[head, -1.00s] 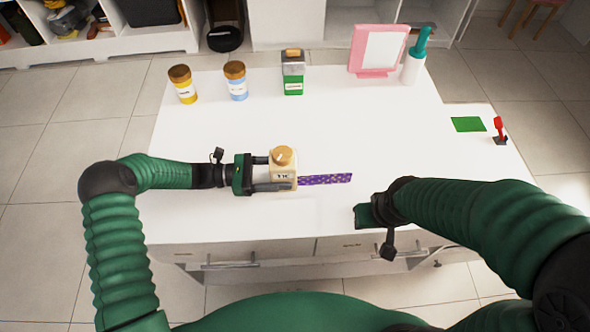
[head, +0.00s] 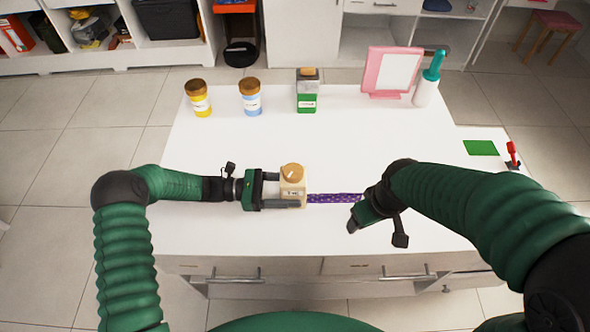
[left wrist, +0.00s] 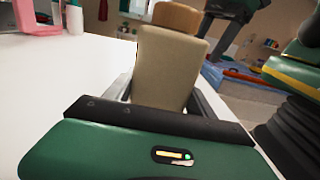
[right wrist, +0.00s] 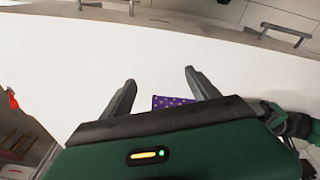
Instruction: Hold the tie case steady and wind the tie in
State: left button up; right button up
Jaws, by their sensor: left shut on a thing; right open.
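The tie case (head: 292,187) is a beige box with a round tan knob (head: 292,173) on top. It stands on the white table, and my left gripper (head: 285,190) is shut on its sides. It also fills the middle of the left wrist view (left wrist: 168,68). The purple patterned tie (head: 334,198) sticks out of the case to the right and lies flat on the table. My right gripper (head: 362,216) is near the tie's far end.
On the white table (head: 230,150) stand a yellow jar (head: 199,100), a blue jar (head: 250,100), a green-and-grey box (head: 307,92), a pink frame (head: 391,72) and a teal-topped bottle (head: 428,82). A green patch (head: 480,148) and a red lever (head: 512,154) are at right. The table's middle is clear.

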jog(key=w+a+r+n+g, duration=0.1)
jog(key=w+a+r+n, duration=0.7)
jog(key=w+n, duration=0.25)
jog(key=n+g, duration=0.1)
jog(key=n, duration=1.1)
send_near(292, 169)
notch_tip(292, 169, down, 9)
jog(key=shift+r, duration=0.1)
jog(key=c, duration=1.4)
